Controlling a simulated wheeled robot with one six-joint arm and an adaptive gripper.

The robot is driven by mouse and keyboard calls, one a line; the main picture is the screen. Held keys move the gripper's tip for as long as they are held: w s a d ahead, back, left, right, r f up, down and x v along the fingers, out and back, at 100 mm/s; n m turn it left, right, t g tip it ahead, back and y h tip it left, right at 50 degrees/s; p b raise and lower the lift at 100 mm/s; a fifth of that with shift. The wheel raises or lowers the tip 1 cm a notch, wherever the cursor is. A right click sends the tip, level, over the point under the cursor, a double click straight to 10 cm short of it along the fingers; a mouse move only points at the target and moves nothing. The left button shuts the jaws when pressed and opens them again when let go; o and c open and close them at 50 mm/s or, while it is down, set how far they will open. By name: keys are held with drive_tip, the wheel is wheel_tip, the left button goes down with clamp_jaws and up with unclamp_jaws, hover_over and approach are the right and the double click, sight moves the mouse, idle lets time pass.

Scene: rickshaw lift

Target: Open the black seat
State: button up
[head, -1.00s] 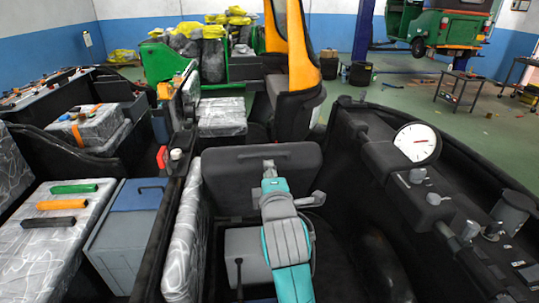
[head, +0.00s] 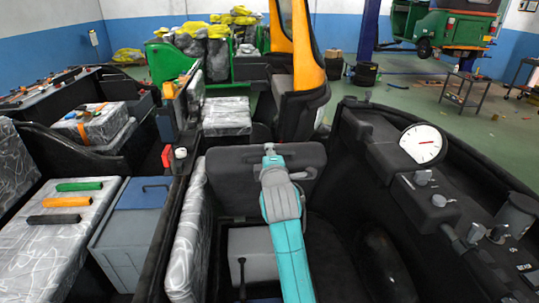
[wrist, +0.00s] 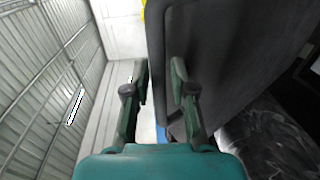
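The black seat (head: 228,178) is a thick dark slab standing steeply tilted in the cab, above a grey box (head: 252,248). A slim dark handle shows near its top in the earlier head view. My gripper (head: 269,150) is at the seat's upper edge, and my arm covers the middle of the slab. In the wrist view, my gripper (wrist: 158,85) has its two fingers apart. The seat (wrist: 230,55) fills the right side there, its edge lying between the fingers in the picture. I cannot tell whether a finger touches it.
A dashboard with a white dial gauge (head: 422,143) and levers lies close on the right. A wrapped pad (head: 190,235) and a blue-lidded grey box (head: 132,228) are on the left. Open floor lies behind the cab.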

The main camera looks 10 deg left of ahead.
drive_tip(key=shift+c, duration=0.3)
clamp_jaws()
drive_tip(key=s+d+f+t, duration=0.1)
drive_tip(key=s+f, duration=0.2)
drive_tip(key=s, duration=0.2)
drive_tip(key=shift+s+d+f, duration=0.2)
drive_tip(key=shift+s+d, duration=0.1)
drive_tip(key=shift+s, duration=0.05)
